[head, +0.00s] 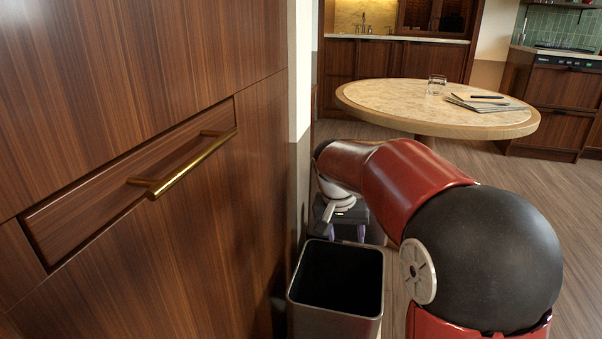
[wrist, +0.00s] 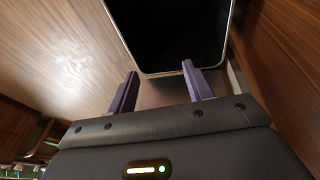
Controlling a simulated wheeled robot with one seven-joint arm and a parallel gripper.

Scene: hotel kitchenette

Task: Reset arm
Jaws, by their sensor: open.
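My gripper (wrist: 160,92) is open and empty in the wrist view, its two purple fingers apart. In the head view my red and black arm reaches forward and bends down. My gripper (head: 346,234) shows there only partly, low behind the bin. The bin (head: 337,322) is a metal, open-topped box with a dark inside. In the wrist view the bin's rim (wrist: 183,71) lies just beyond the fingertips. I cannot tell whether the fingers touch it.
A wooden cabinet front (head: 130,90) with a brass handle (head: 185,168) stands close on the left. Wooden floor (head: 575,215) is open on the right.

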